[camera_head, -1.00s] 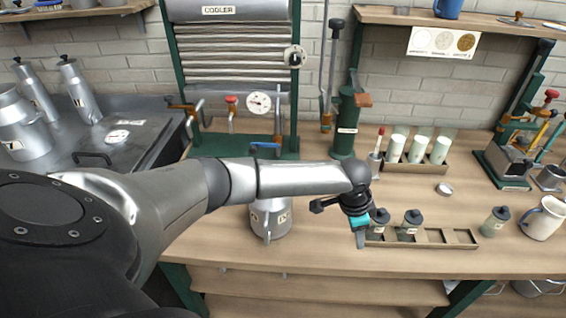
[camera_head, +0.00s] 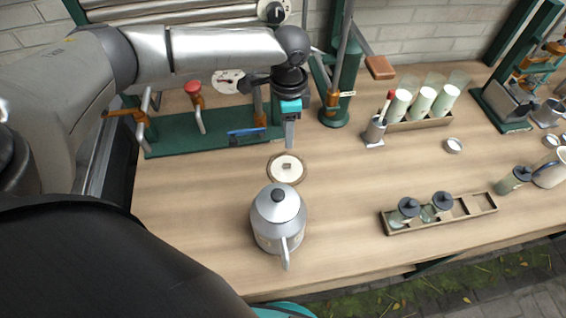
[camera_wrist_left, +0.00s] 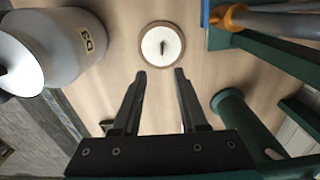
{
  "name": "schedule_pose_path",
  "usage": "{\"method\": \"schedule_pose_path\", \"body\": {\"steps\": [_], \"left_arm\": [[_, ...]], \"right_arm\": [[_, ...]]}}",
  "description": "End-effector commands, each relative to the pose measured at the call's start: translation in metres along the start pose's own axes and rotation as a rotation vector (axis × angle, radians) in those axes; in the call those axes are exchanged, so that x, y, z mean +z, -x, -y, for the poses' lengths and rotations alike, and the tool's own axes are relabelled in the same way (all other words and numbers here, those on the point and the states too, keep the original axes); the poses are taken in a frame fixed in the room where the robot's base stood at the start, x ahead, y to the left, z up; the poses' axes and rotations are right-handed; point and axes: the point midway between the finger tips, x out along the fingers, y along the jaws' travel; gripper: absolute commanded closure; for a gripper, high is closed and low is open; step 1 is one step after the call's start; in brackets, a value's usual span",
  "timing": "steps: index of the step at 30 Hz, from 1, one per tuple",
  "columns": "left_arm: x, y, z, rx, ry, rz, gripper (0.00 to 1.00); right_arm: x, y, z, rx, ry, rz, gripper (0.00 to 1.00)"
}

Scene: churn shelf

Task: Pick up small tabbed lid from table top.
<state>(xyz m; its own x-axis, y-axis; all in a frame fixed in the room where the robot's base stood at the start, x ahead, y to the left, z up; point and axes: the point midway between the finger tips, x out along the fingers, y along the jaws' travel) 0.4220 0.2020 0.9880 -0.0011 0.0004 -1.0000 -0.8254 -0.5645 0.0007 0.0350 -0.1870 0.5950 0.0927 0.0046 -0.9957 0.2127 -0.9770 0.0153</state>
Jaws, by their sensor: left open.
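A small round white lid (camera_head: 286,168) with a brown rim and a small dark tab at its middle lies flat on the wooden table top (camera_head: 340,235), just behind the metal can. In the left wrist view the lid (camera_wrist_left: 161,45) lies beyond the fingertips, roughly centred between them, with its tab seen from above. My left gripper (camera_head: 289,143) hangs pointing down just behind the lid. Its two fingers (camera_wrist_left: 160,73) are apart with nothing between them. My right gripper does not show.
A lidded metal can (camera_head: 279,222) stands in front of the lid. Behind are a green press base (camera_head: 215,138) with a blue handle (camera_head: 246,133) and a green post (camera_head: 345,95). A jar rack (camera_head: 483,205) is at right. Table between is clear.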

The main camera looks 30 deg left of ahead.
Motion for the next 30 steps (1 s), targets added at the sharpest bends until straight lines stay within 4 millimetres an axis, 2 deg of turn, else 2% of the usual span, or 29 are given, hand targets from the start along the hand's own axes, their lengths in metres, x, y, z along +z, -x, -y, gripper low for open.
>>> {"method": "schedule_pose_path", "body": {"steps": [1,3,9,17,24,30], "left_arm": [[0.0,-0.014,-0.001,0.002,0.0,0.003,0.57],[0.001,-0.03,-0.001,0.002,0.0,0.003,0.57],[0.0,-0.065,0.0,0.001,0.0,0.001,0.57],[0.001,-0.083,0.001,0.0,0.001,0.0,0.57],[0.004,-0.119,0.003,0.0,0.001,0.0,0.57],[0.004,-0.127,0.004,0.0,0.001,-0.001,0.57]], "right_arm": [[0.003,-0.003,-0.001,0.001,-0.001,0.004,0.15],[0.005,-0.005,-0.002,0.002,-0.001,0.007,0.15],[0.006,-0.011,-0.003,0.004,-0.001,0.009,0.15],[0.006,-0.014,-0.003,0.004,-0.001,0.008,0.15],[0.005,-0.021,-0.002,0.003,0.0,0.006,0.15],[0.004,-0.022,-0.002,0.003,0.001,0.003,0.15]]}}
